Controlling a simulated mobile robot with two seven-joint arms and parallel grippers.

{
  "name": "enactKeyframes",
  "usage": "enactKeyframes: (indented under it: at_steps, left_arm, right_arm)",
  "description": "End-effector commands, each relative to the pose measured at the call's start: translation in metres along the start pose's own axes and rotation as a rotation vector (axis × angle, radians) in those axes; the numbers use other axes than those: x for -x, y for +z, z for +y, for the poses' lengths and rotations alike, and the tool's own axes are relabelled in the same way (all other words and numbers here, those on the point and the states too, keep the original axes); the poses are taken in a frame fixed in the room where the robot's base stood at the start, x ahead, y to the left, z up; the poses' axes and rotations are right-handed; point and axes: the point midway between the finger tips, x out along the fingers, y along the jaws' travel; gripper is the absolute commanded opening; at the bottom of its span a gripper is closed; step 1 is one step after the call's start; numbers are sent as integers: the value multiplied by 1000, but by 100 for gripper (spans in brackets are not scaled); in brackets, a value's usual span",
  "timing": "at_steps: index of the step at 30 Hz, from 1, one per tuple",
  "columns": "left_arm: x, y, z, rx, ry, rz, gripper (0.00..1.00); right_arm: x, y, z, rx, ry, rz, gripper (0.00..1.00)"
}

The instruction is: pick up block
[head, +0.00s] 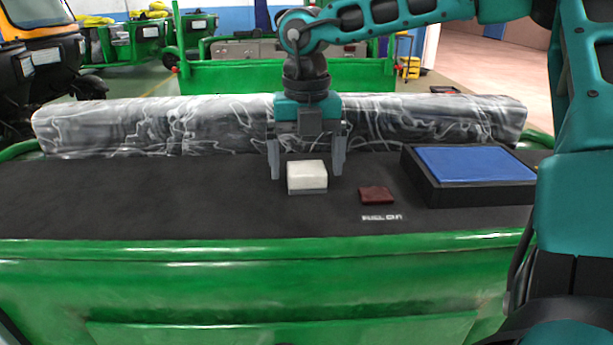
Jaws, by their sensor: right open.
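A white block (307,175) with a grey lower edge sits on the black top of the green cart (150,205). My right gripper (306,172) points straight down over it and is open. One finger shows on the left of the block and one on the right, both apart from it in the picture. The fingers look to be beside or just behind the block; the exact depth is hard to tell. My left gripper is not in view.
A dark red flat piece (376,196) lies right of the block. A black tray with a blue inside (475,165) stands further right. A long plastic-wrapped roll (150,124) lies along the back. The left of the black surface is clear.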

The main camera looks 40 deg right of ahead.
Motion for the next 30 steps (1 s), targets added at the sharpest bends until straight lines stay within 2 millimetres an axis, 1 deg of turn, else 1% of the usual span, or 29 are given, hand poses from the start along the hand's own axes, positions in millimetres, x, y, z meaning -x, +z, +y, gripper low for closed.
enactKeyframes:
  at_steps: [2,5,21,30]
  left_arm:
    - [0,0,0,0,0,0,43]
    - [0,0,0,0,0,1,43]
    - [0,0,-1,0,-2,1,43]
    - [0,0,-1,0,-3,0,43]
  right_arm:
    - [0,0,0,0,0,0,96]
    - [0,0,0,0,0,0,87]
    - [1,0,0,0,-1,0,35]
    - [3,0,0,1,0,-1,34]
